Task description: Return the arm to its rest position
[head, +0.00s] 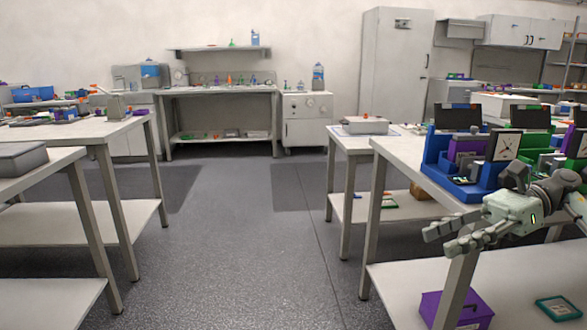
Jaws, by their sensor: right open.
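My right gripper (447,238) is at the lower right of the head view, with its arm coming in from the right edge. Its fingers point left and are spread apart, with nothing between them. It hangs in the air in front of the near right table (400,160), just below the blue cycler unit (437,152). I cannot tell whether the hand touches the table edge. My left gripper is not in view.
A green unit (530,118) stands beside the blue one. A purple bin (455,309) and a teal frame (558,307) sit on the lower shelf. Tables (85,133) stand at the left. The floor aisle (235,245) between is clear.

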